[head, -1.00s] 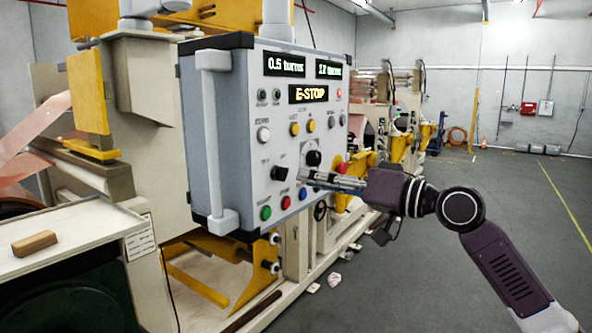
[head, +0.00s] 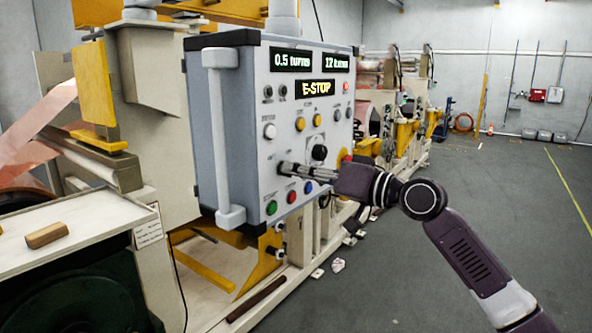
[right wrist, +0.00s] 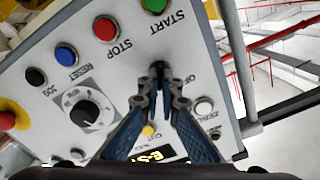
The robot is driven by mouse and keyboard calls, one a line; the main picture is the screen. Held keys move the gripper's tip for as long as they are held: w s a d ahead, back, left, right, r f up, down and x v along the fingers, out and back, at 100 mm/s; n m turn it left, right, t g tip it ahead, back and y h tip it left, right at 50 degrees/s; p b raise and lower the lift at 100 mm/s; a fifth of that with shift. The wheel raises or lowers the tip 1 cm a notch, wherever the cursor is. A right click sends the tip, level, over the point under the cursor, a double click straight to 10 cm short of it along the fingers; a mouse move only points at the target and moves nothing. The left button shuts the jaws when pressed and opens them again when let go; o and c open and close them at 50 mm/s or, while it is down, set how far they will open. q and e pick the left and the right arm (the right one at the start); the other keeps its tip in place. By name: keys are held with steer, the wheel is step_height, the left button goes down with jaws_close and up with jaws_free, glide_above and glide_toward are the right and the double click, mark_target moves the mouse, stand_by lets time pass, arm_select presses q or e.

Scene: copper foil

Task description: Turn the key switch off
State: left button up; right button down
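The control panel (head: 275,140) faces right in the head view, with its lit display (head: 314,88) reading E-STOP. The black key switch (right wrist: 160,68) shows in the right wrist view beside a partly hidden label. My left gripper is not in view.
Nearby are a black knob (right wrist: 88,110), a red emergency button (right wrist: 8,120), and green (head: 271,208), red (head: 291,196) and blue (head: 308,187) buttons. A grey handle (head: 222,135) runs down the panel's left side. Open floor (head: 490,220) lies to the right.

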stand_by(0.3)
steer(key=shift+s+a+n+b, duration=0.1)
steer(key=shift+n+b, duration=1.75)
steer(key=shift+n, duration=1.1)
steer(key=shift+s+n+b, duration=0.1)
steer(key=shift+n+b, duration=1.75)
steer(key=shift+n, duration=1.1)
steer(key=c, duration=2.2)
jaws_free()
